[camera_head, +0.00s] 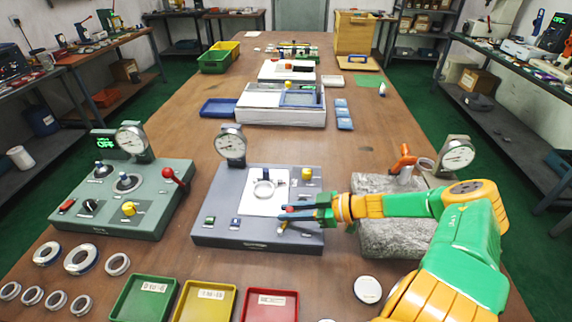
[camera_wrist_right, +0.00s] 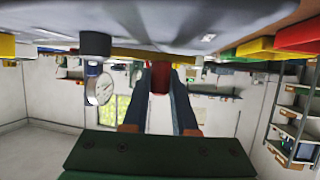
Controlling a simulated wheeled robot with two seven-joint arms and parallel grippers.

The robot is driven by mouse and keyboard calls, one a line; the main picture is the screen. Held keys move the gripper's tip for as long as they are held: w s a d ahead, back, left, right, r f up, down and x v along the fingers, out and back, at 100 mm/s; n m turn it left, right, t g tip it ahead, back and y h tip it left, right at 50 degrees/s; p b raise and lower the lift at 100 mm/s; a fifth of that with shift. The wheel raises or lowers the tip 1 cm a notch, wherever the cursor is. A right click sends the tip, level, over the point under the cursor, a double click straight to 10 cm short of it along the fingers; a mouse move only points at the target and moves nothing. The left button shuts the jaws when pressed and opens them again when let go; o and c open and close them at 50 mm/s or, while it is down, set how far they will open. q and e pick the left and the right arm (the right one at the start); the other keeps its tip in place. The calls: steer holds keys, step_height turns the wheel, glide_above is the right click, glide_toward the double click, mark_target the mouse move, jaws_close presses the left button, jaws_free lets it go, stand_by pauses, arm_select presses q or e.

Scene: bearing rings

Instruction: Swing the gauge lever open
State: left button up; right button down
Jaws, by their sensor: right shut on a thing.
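The middle gauge station is a grey-blue box (camera_head: 225,236) with a round dial gauge (camera_head: 231,143) at its back left. My right gripper (camera_head: 286,214) reaches in from the right over the front right part of this box. It is shut on the red-tipped gauge lever (camera_head: 291,209), mostly hidden by the fingers. In the right wrist view the red lever knob (camera_wrist_right: 160,79) sits between the blue fingers, and a dial gauge (camera_wrist_right: 99,89) shows at left. My left gripper is not in view.
A green station (camera_head: 120,210) with a red-knobbed lever (camera_head: 168,173) stands at left. A granite block (camera_head: 385,238) with another dial (camera_head: 457,155) lies under my right arm. Green, yellow and red trays (camera_head: 270,291) and loose rings (camera_head: 81,259) are in front.

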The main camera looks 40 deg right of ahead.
steer(key=shift+s+d+f+n+g+y+b, duration=0.1)
steer(key=shift+s+f+n+g+y+b, duration=0.3)
steer(key=shift+b, duration=0.4)
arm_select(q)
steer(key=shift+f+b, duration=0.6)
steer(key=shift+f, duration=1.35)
arm_select(e)
steer(key=shift+s+r+n+g+y, duration=0.15)
steer(key=shift+r+n+g+y, duration=0.15)
steer(key=shift+n+y, duration=0.15)
steer(key=c, duration=0.7)
jaws_free()
steer(key=p+v, duration=0.1)
steer(key=v, duration=0.6)
steer(key=shift+r+p, duration=0.1)
steer(key=shift+p, duration=0.2)
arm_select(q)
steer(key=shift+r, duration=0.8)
